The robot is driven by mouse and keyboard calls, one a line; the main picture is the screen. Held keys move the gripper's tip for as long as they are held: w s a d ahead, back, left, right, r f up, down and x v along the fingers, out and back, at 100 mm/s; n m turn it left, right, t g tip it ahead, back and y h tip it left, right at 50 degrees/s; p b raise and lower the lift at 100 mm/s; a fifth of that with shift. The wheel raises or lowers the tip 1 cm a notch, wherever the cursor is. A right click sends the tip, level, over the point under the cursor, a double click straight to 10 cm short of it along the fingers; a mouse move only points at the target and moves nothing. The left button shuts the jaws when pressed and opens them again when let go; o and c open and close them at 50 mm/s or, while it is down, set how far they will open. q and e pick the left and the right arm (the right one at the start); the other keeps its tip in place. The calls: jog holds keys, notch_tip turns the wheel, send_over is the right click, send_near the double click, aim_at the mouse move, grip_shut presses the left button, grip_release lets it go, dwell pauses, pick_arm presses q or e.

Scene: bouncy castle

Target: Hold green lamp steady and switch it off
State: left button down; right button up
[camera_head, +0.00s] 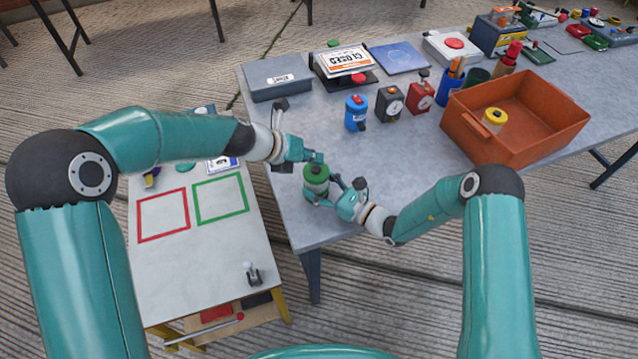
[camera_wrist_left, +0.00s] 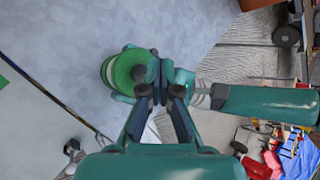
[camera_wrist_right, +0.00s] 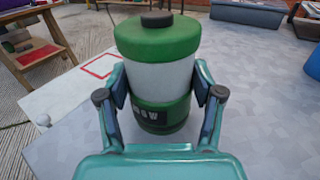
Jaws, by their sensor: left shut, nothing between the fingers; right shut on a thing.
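The green lamp (camera_head: 316,180) is a squat cylinder standing upright near the grey table's front left corner. In the right wrist view the lamp (camera_wrist_right: 160,75) has a green cap, a pale middle band, a green base with a partly covered dark label, and a dark button (camera_wrist_right: 156,19) on top. My right gripper (camera_head: 333,191) is shut around its lower part, one finger on each side. My left gripper (camera_head: 318,158) is shut and empty, close over the lamp's top. In the left wrist view it partly covers the lamp (camera_wrist_left: 120,72); I cannot tell whether it touches the button.
Behind the lamp stand a blue canister (camera_head: 356,113), a black gauge box (camera_head: 389,104) and a red one (camera_head: 421,93). An orange crate (camera_head: 560,133) is on the right. A lower white table (camera_head: 160,265) with red and green outlines is on the left. Tabletop around the lamp is clear.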

aim_at(314, 171)
pick_arm(q)
jog(key=shift+r, duration=2.4)
pick_arm(e)
jog(key=o, duration=1.6)
jog(key=shift+c, duration=0.2)
